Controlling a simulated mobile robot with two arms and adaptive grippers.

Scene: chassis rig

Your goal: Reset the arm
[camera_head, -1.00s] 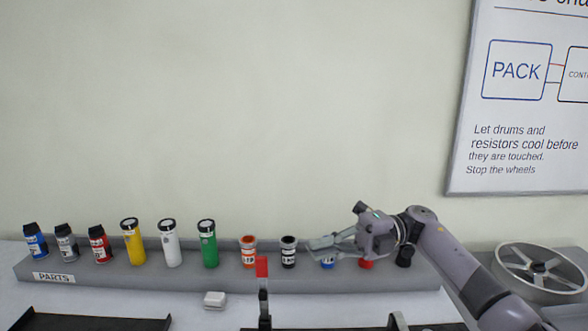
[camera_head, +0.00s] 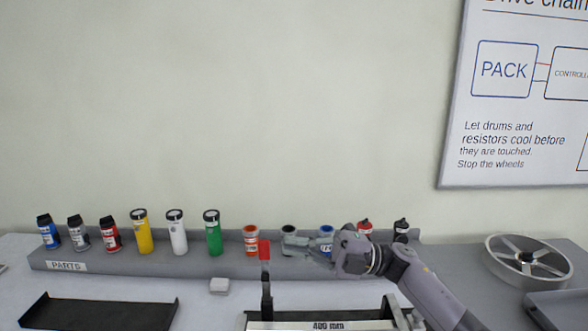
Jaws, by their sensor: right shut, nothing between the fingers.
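My right arm comes in from the lower right in the head view. Its gripper (camera_head: 300,243) points left in front of the parts rack (camera_head: 180,263). The gripper is shut and empty. It partly hides a black-topped part (camera_head: 289,231) and stands close to a blue-topped part (camera_head: 326,233); I cannot tell whether it touches either. My left gripper is not in view.
The rack holds several coloured cylinders, among them yellow (camera_head: 142,232), white (camera_head: 177,234) and green (camera_head: 212,235) ones. A red-tipped upright lever (camera_head: 264,250) stands in front. A dark tray (camera_head: 95,312) lies front left. A spoked wheel (camera_head: 528,262) lies at right.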

